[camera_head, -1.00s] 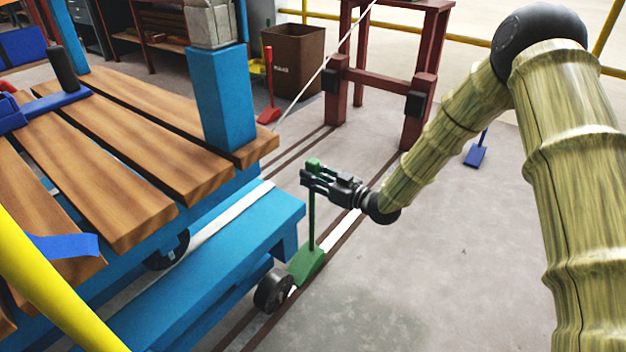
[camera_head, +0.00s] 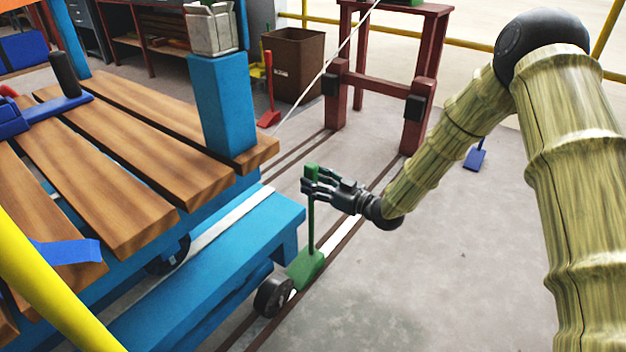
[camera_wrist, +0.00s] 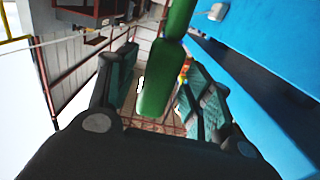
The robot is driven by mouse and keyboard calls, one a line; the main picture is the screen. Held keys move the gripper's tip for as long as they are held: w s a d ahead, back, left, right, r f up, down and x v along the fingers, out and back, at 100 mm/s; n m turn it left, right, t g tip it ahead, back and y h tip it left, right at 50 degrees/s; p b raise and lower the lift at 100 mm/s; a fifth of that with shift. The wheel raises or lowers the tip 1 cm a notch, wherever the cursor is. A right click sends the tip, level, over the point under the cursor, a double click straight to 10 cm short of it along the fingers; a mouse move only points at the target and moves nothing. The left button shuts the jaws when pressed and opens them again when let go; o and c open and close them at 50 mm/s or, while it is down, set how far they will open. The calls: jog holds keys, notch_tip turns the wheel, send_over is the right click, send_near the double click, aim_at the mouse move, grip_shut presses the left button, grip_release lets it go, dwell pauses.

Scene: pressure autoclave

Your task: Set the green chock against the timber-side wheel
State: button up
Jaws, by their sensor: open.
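The green chock (camera_head: 307,268) sits on the floor at a rail, close against or touching the small dark wheel (camera_head: 273,295) at the blue cart's corner; I cannot tell if they touch. Its thin green handle (camera_head: 311,228) stands upright. My gripper (camera_head: 308,183) is open at the top of the handle. In the wrist view, the green handle grip (camera_wrist: 158,80) stands between the two spread fingers, with gaps beside it. A second dark wheel (camera_head: 168,254) is partly hidden under the cart.
The blue cart (camera_head: 215,262) with its plank deck (camera_head: 150,130) fills the left. A red chock (camera_head: 269,117) and a blue chock (camera_head: 475,158) stand on the floor. A red stand (camera_head: 385,85) is behind.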

jog(key=p+v, duration=0.4)
jog(key=v, duration=0.7)
jog(key=s+d+f+m+g+h, duration=0.2)
jog(key=s+f+m+h, duration=0.25)
jog(key=s+f, duration=0.55)
jog(key=s+d+f+m+g+h, duration=0.25)
jog(key=s+f+h, duration=0.25)
jog(key=s+f, duration=0.55)
jog(key=s+d+f+m+g+h, duration=0.2)
jog(key=s+d+f+g, duration=0.1)
jog(key=s, duration=0.9)
jog(key=s+d+f+m+g+h, duration=0.2)
jog(key=s+d+f+g+h, duration=0.1)
jog(key=s, duration=0.9)
jog(key=shift+d+f, duration=0.65)
jog(key=shift+d, duration=0.6)
jog(key=shift+r, duration=0.1)
